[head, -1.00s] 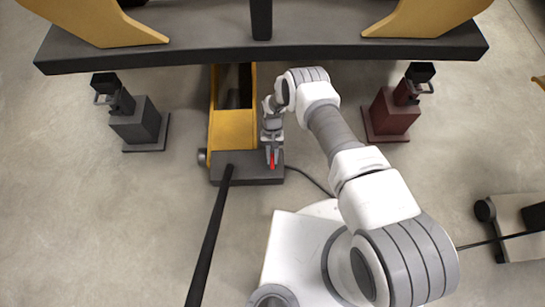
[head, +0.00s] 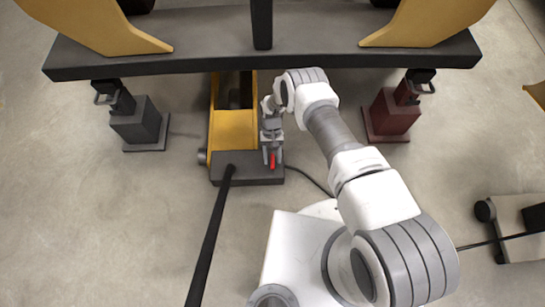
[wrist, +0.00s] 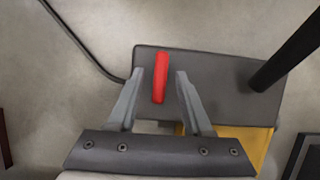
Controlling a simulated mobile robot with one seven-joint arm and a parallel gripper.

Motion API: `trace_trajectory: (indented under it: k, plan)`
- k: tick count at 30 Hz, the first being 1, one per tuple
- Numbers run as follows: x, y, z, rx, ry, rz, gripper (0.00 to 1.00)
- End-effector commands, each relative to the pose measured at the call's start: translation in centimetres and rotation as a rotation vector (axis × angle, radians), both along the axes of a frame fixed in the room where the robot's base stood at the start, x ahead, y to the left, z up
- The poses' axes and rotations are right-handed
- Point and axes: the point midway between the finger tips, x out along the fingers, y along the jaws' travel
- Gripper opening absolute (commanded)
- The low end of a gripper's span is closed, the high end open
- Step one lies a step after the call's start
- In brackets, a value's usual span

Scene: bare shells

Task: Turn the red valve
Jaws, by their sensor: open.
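The red valve (head: 272,160) is a short red handle on the dark grey end plate (head: 240,178) of a yellow jack (head: 233,132). In the wrist view the valve (wrist: 160,78) stands nearly upright in the picture, leaning slightly. My gripper (head: 272,152) is over the plate at the valve. In the wrist view my gripper (wrist: 160,73) is open, with one grey finger on each side of the valve. Gaps show between the valve and both fingers, so it is not clamped.
A long black handle (head: 210,235) rises from the plate left of the valve. A dark beam (head: 200,62) with yellow supports spans above the jack. A grey stand (head: 138,125) and a dark red stand (head: 390,118) are below it. A black cable (wrist: 80,40) runs from the plate.

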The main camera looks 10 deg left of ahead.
Motion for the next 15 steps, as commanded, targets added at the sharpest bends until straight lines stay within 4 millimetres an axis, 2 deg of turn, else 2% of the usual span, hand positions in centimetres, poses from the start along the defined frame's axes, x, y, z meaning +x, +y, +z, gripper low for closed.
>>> trace_trajectory:
  k: [5, 8, 15]
  plan:
    - [0.1, 0.0, 0.3, 0.001, 0.000, -0.001, 0.50]
    - [0.5, 0.1, 1.3, 0.001, -0.001, -0.001, 0.50]
    - [2.5, 0.6, 6.3, 0.001, -0.003, -0.001, 0.50]
